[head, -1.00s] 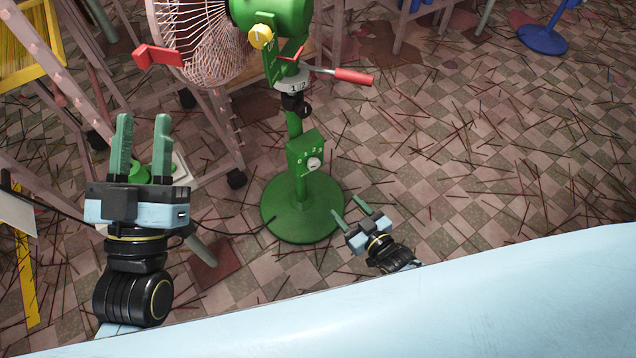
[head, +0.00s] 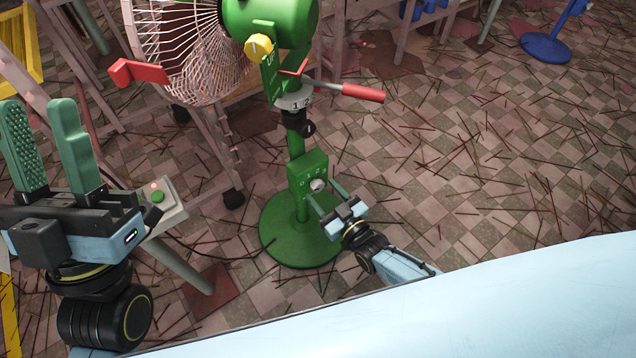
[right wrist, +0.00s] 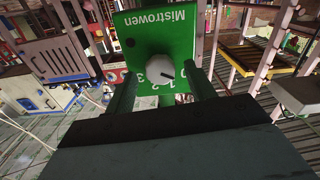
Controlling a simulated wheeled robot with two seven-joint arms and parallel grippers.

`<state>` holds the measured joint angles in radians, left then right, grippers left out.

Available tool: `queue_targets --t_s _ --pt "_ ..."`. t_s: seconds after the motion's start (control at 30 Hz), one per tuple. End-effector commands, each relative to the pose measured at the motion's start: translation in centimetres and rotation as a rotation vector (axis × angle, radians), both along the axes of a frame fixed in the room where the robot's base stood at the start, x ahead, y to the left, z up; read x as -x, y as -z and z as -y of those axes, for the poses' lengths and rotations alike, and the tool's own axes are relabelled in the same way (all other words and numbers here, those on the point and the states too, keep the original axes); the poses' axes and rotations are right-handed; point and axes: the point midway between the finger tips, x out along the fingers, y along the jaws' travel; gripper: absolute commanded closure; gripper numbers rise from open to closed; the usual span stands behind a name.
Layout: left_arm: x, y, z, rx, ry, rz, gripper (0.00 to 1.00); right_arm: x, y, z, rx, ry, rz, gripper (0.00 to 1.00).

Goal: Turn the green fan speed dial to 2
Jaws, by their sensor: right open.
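The green fan (head: 270,20) stands on a round base (head: 285,240). Its post carries a green control box (head: 303,172) with a white speed dial (head: 318,185) and the numbers 0 to 3. In the right wrist view the dial (right wrist: 160,69) has a dark mark at its lower right, towards the low-number end; the exact setting is unclear. My right gripper (head: 325,196) is open at the box, its fingers on either side of the dial; contact cannot be told. My left gripper (head: 40,108) is open and empty, away from the fan.
A red-tipped lever (head: 362,93) and a yellow knob (head: 258,46) sit higher on the fan. A grey box with a green button (head: 157,195) stands beside my left gripper. Wooden frames stand at the left. The tiled floor at right holds scattered sticks.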

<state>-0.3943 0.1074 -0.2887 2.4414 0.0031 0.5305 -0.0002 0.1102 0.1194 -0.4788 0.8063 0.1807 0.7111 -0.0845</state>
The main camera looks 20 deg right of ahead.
Motion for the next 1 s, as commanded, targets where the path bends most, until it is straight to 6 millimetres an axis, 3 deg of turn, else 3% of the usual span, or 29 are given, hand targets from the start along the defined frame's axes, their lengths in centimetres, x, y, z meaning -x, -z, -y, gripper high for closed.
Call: queue_targets --t_s 0.43,0.8,1.0 --pt "0.30 -0.04 -0.07 0.007 0.000 0.023 0.64 -0.44 0.01 -0.40 0.000 0.001 -0.001 0.45" --pt "0.29 -0.04 -0.08 0.007 0.000 0.023 0.64 -0.42 0.02 -0.39 0.000 0.001 -0.001 0.90" --pt "0.30 0.00 -0.09 0.008 0.000 0.024 0.64 -0.41 0.03 -0.39 -0.013 0.001 -0.006 0.90"
